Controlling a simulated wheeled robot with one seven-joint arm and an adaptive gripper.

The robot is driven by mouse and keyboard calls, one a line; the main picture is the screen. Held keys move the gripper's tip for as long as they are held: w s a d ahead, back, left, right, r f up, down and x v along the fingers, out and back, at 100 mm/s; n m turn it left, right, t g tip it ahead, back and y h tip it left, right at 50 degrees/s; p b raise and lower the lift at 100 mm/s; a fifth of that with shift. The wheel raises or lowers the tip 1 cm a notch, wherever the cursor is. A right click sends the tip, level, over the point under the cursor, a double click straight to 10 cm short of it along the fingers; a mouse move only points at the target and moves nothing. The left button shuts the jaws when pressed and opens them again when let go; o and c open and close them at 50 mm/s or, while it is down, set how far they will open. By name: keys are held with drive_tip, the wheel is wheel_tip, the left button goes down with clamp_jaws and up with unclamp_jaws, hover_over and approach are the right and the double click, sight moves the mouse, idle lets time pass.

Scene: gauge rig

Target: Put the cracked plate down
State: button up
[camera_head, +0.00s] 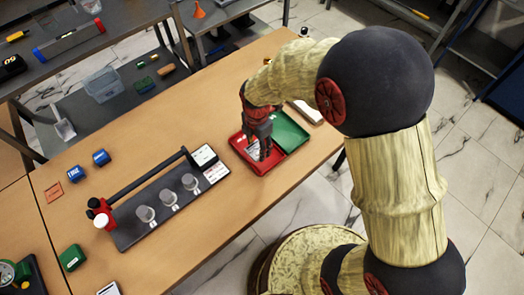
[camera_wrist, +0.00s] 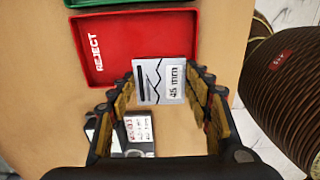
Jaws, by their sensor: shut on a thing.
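The cracked plate (camera_wrist: 148,81) is grey-white with jagged black lines and a "45 mm" label in the wrist view. My gripper (camera_wrist: 161,75) is shut on it, one finger at each side. In the wrist view the plate overlaps the near edge of the red tray marked REJECT (camera_wrist: 104,60); its height over the tray is hard to tell. In the head view my gripper (camera_head: 260,142) is over the red tray (camera_head: 242,163), and the plate cannot be made out clearly there.
A green tray (camera_head: 290,130) adjoins the red one. A dark gauge rig (camera_head: 150,200) with several grey round pieces stands to the left.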

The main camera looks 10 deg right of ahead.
drive_tip(key=w+f, duration=0.1)
drive_tip(key=d+f, duration=0.1)
drive_tip(key=shift+w+d+f+b, duration=0.2)
drive_tip(key=shift+w+f+b, duration=0.15)
drive_tip(key=shift+w+b, duration=0.05)
drive_tip(key=shift+w+d+f+b, duration=0.1)
drive_tip(key=shift+f+b, duration=0.35)
drive_tip(key=shift+f, duration=0.45)
drive_tip(key=shift+w+d+f+b, duration=0.1)
drive_tip(key=shift+f+b, duration=0.3)
drive_tip(key=shift+f, duration=0.5)
drive_tip(key=shift+f, duration=0.15)
drive_tip(key=o, duration=1.3)
wheel_tip(320, 180, up, 12)
drive_tip(key=p, duration=0.4)
drive_tip(key=shift+r, duration=0.2)
